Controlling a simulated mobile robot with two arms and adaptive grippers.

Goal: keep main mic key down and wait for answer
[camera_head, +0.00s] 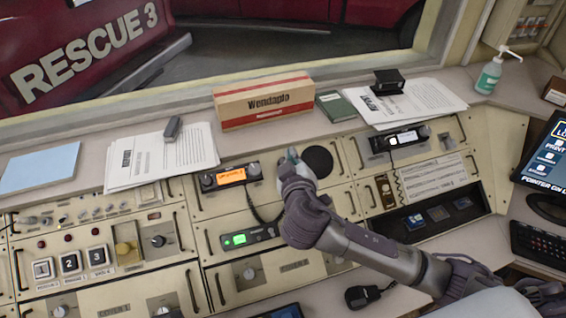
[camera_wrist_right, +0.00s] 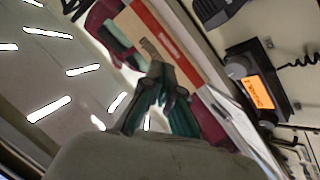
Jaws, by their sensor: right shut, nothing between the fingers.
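My right gripper (camera_head: 291,156) is shut and empty, raised over the console beside a round black speaker (camera_head: 318,161). Its dark green fingers (camera_wrist_right: 160,72) are together in the right wrist view. A radio with an orange display (camera_head: 231,176) sits left of the gripper; this radio also shows in the right wrist view (camera_wrist_right: 258,95). A coiled cord (camera_head: 259,212) runs from near this radio toward my arm, and its far end is hidden. A black hand mic (camera_head: 362,297) lies at the bottom of the head view. I cannot tell which mic is the main one. My left gripper is out of view.
A Wendaplo box (camera_head: 264,101) and papers (camera_head: 162,157) lie on the ledge behind. A radio with a green display (camera_head: 248,237) and numbered keys (camera_head: 71,262) are on the console. A sanitizer bottle (camera_head: 490,76) stands at the right.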

